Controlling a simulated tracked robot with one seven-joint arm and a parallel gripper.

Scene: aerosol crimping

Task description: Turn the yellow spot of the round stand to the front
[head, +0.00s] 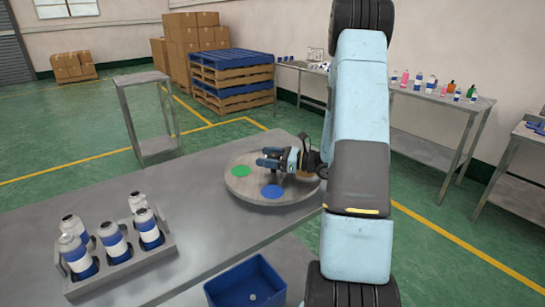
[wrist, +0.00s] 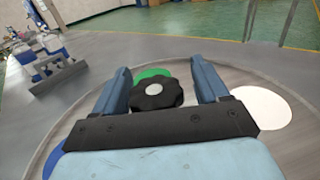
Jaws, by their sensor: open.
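The round stand (head: 240,187) is a low wooden-looking disc on the grey table. A green spot (head: 240,171) lies on its left and a blue spot (head: 272,191) at its front in the head view. The wrist view shows a white spot (wrist: 262,107) at right. I cannot make out a yellow spot; my arm and gripper hide part of the disc. A black lobed knob (wrist: 157,95) stands on the disc. My gripper (head: 265,157) reaches in low over the disc, open, its blue fingers on either side of the knob. I cannot tell whether they touch it.
A grey holder (head: 125,265) with several white-and-blue cans stands at the table's left front. A blue bin (head: 245,283) sits at the table's front. Pallets (head: 232,80), boxes and a bench with bottles stand farther back.

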